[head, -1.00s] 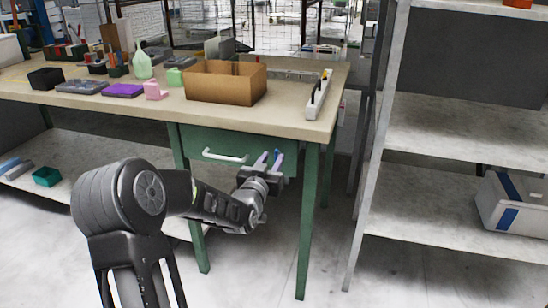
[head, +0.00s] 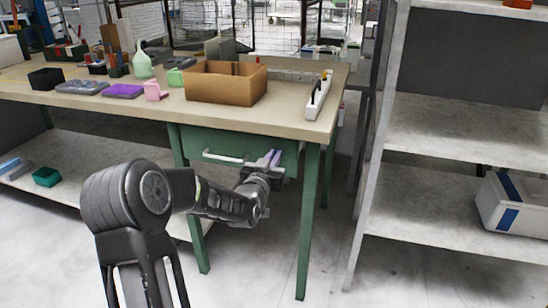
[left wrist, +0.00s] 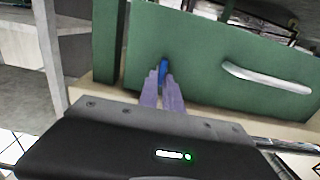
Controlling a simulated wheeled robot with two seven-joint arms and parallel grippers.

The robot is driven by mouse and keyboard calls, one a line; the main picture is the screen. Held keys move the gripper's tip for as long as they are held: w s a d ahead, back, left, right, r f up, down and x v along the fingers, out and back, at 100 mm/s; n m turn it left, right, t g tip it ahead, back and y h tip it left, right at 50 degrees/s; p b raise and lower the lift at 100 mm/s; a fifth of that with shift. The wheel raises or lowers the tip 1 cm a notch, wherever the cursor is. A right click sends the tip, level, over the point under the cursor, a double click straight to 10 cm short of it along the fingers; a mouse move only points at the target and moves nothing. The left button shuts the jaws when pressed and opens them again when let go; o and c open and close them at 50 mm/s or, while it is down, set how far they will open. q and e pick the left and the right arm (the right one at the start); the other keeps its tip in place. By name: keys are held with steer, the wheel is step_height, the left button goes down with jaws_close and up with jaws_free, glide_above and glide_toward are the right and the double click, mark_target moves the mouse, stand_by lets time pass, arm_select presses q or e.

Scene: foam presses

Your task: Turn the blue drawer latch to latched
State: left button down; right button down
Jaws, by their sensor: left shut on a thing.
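The green drawer (head: 225,142) under the bench top is closed, with a white bar handle (head: 226,157). The blue latch (left wrist: 163,67) is on the drawer front, apart from the handle (left wrist: 265,77). In the left wrist view it is a small upright blue piece between the tips of my purple fingers. My left gripper (head: 273,158) is at the right part of the drawer front, and it is shut on the latch. In the head view the fingers mostly hide the latch. My right gripper is in neither view.
The bench (head: 150,108) carries a cardboard box (head: 227,85), a white power strip (head: 318,95), a purple item (head: 123,91) and a pink item (head: 155,91). A green bench leg (head: 307,225) stands right of my gripper. A grey shelf rack (head: 450,137) is farther right.

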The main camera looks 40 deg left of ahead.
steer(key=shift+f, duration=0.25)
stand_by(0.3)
arm_select(q)
steer(key=shift+s+a+f+n+b, duration=0.1)
steer(key=shift+a+f+n+b, duration=0.1)
steer(key=shift+n+b, duration=2.55)
steer(key=shift+s+a+f+n+b, duration=0.1)
steer(key=shift+a+f+n+b, duration=0.15)
steer(key=shift+n+b, duration=2.5)
steer(key=shift+a+f+n+b, duration=0.2)
steer(key=shift+n+b, duration=1.65)
steer(key=shift+n, duration=1.75)
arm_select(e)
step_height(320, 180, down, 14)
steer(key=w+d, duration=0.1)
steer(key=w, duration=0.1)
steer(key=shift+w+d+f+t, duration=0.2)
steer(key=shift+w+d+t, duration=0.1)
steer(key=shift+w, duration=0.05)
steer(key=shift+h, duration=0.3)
arm_select(q)
steer(key=c, duration=1.5)
jaws_free()
steer(key=shift+s+d, duration=0.1)
steer(key=shift+s, duration=0.05)
